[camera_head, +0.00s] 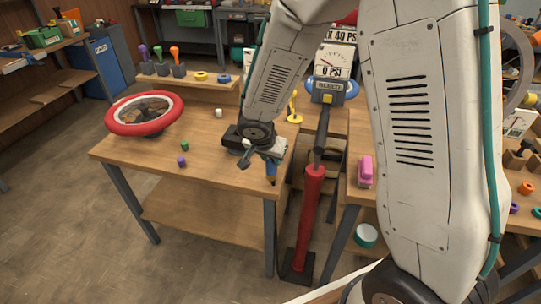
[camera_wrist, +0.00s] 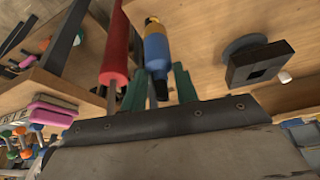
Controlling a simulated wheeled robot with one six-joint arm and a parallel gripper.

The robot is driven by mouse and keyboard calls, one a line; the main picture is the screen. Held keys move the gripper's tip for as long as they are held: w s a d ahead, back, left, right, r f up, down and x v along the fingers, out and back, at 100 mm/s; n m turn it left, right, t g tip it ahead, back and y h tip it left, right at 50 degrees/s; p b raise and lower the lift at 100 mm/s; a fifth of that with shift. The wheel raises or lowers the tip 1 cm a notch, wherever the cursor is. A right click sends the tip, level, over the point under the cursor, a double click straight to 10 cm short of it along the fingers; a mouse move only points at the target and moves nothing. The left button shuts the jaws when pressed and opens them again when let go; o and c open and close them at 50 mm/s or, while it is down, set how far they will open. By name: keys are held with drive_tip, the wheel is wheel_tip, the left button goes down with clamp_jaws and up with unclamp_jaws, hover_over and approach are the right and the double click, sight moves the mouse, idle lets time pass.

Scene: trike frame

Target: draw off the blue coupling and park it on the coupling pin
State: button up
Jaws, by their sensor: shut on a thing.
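The blue coupling (camera_wrist: 156,52), with a yellow band and dark ends, sits between the green fingers of my gripper (camera_wrist: 158,88) in the wrist view. In the head view the blue coupling (camera_head: 271,168) shows below my gripper (camera_head: 268,156), near the front right corner of the middle table. My gripper is shut on it. A yellow upright pin on a round base (camera_head: 294,117) stands behind and to the right; I cannot tell for sure that it is the coupling pin.
A pink block (camera_head: 365,172) lies on the right table.

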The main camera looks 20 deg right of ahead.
drive_tip(key=shift+f, duration=1.05)
drive_tip(key=o, duration=1.1)
drive_tip(key=shift+o, duration=0.2)
drive_tip(key=v, duration=0.7)
drive_tip(key=shift+r, duration=0.35)
drive_tip(key=shift+s+a, duration=0.15)
